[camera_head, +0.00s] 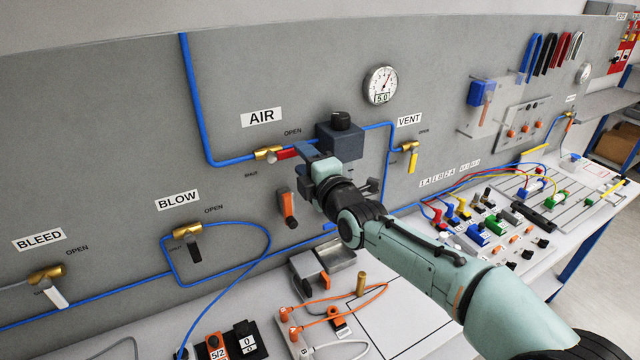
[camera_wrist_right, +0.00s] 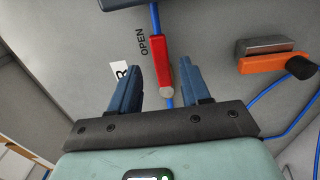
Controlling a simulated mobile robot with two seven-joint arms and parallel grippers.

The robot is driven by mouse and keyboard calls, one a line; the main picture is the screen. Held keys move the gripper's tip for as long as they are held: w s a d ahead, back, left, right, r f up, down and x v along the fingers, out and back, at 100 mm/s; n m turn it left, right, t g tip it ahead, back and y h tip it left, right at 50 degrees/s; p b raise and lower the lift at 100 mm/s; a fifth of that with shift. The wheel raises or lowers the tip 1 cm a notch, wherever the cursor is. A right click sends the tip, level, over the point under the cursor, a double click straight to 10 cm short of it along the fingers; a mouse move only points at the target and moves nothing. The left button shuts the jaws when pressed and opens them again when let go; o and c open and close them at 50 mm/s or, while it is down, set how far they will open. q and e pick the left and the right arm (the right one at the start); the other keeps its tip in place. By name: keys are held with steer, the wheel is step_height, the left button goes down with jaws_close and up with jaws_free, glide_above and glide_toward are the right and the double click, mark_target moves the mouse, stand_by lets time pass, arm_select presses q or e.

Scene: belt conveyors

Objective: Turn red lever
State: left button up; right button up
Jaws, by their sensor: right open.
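The red lever (camera_head: 286,154) sits on a brass valve (camera_head: 268,153) in the blue pipe under the AIR label. It points right, in line with the pipe. My right gripper (camera_head: 301,152) is at the panel by the lever's right end and hides part of it in the head view. In the right wrist view the red lever (camera_wrist_right: 160,65) runs lengthwise between the two blue fingers of my right gripper (camera_wrist_right: 160,75). The gripper is open, with a gap on each side of the lever. My left gripper is not in view.
BLOW (camera_head: 193,247) and BLEED (camera_head: 53,292) valve levers are lower left. The bench below holds several parts.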

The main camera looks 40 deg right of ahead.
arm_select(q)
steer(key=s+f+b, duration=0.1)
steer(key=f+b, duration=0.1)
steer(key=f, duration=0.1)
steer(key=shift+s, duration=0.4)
arm_select(e)
steer(key=v, duration=0.8)
steer(key=shift+s, duration=0.2)
steer(key=shift+a, duration=0.1)
